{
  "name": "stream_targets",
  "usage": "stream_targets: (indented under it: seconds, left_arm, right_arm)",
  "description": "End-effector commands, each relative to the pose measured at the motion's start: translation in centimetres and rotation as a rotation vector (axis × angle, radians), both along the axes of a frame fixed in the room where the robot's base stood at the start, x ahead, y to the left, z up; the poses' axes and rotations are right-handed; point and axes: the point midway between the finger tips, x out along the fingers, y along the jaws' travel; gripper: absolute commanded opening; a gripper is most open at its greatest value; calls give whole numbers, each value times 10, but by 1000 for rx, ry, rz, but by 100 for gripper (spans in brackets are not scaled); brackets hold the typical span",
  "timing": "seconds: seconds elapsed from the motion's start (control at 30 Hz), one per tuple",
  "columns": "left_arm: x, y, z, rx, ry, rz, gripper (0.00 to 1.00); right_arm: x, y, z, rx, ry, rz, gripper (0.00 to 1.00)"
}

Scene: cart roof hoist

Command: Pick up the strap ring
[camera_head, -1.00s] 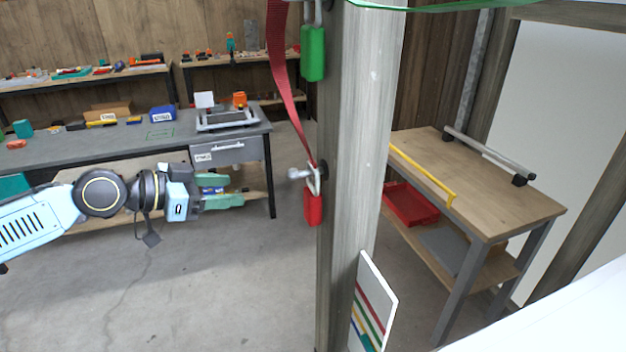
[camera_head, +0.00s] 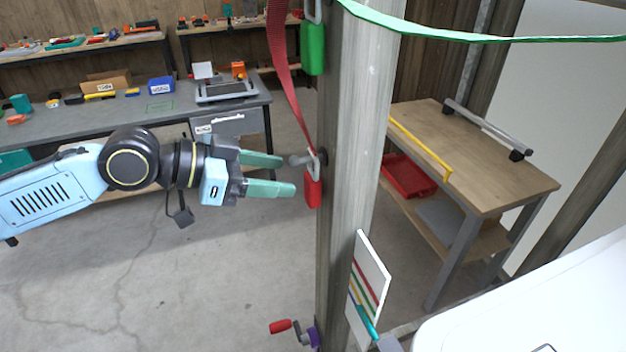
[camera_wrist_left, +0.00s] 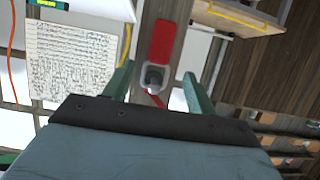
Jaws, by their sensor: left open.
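The strap ring (camera_head: 315,164) is a pale metal loop at the lower end of a red strap (camera_head: 285,80). It hangs at a peg (camera_head: 299,160) on the wooden post, with a red tag (camera_head: 313,188) below it. My left gripper (camera_head: 288,175) is open and empty, its green fingers pointing at the post just left of the ring. In the left wrist view the ring (camera_wrist_left: 151,88) and dark peg end show between the open fingers, with the red tag (camera_wrist_left: 162,42) beyond. Contact cannot be told. My right gripper is not in view.
The post (camera_head: 348,150) also carries a green tag (camera_head: 312,48), a striped card (camera_head: 369,280) and a red-handled crank (camera_head: 283,327). A green strap (camera_head: 470,37) runs right from its top. A grey workbench (camera_head: 120,115) stands behind left, a wooden table (camera_head: 480,170) right.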

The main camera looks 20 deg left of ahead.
Motion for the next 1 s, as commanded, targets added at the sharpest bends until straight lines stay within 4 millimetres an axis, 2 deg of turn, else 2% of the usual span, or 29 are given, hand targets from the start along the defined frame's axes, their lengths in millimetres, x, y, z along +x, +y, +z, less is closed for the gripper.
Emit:
stream_targets:
  seconds: [0.17,0.5,0.83,0.87,1.0]
  left_arm:
    - [5,-7,-2,-1,-1,0,56]
    - [26,-41,-16,-2,0,-1,56]
    - [30,-46,-20,1,-1,1,56]
    - [30,-46,-20,1,-1,1,55]
    - [29,-46,-20,1,-1,1,37]
  right_arm:
    - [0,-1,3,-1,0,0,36]
    - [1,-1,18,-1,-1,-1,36]
    - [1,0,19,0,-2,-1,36]
    - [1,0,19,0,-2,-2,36]
    - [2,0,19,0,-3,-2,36]
